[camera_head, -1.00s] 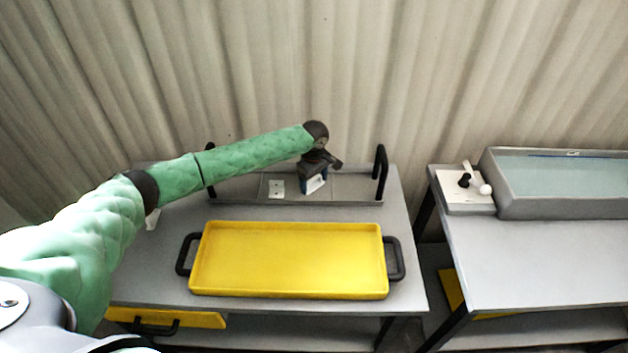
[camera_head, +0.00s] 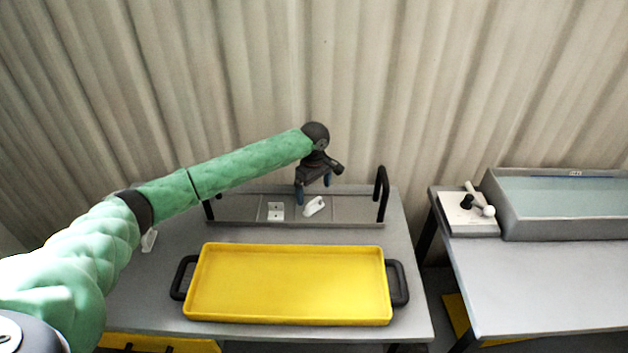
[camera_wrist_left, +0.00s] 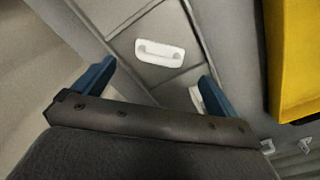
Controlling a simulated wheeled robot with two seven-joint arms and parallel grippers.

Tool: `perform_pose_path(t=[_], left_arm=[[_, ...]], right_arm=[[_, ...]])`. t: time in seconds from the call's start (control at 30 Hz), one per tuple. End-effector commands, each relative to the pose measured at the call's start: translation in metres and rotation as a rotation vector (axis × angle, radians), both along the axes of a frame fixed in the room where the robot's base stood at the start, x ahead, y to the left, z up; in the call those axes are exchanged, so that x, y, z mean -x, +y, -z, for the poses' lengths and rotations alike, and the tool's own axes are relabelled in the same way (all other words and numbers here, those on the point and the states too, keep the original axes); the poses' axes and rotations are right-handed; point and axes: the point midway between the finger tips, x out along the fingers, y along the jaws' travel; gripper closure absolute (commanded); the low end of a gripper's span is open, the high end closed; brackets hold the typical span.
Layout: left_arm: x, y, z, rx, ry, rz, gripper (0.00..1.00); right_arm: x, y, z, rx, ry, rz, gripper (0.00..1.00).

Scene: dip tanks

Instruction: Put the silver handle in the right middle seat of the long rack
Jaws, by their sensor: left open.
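The silver handle (camera_head: 314,206), whitish, lies in the right middle seat of the long rack (camera_head: 355,210). It looks slanted in the head view. In the left wrist view the handle (camera_wrist_left: 160,54) lies on the seat floor between dividers, clear of my fingers. My left gripper (camera_head: 313,190) is open and empty just above it, its blue fingers apart. A white piece with two dark spots (camera_head: 276,211) sits in the left middle seat. It is partly hidden behind a finger in the left wrist view. My right gripper is not in view.
A yellow tray (camera_head: 290,317) with black side handles stands in front of the rack on the grey table (camera_head: 415,310). Black upright handles (camera_head: 381,190) rise at the rack's ends. A tank (camera_head: 560,205) and a control box (camera_head: 468,213) stand on the right table.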

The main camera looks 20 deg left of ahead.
Motion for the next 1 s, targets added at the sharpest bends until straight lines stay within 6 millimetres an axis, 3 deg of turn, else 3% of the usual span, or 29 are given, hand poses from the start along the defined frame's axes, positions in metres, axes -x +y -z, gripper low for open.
perform_pose_path(t=[0.2,0.4,1.0], left_arm=[[-0.001,0.000,-0.033,0.001,-0.003,0.000,0.03],[0.000,0.000,-0.052,0.001,0.000,-0.001,0.03],[0.000,0.000,-0.059,0.000,0.000,0.000,0.03]], right_arm=[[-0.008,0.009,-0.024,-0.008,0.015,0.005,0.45],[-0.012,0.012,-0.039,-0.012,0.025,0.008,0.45],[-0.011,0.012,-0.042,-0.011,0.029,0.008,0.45]])
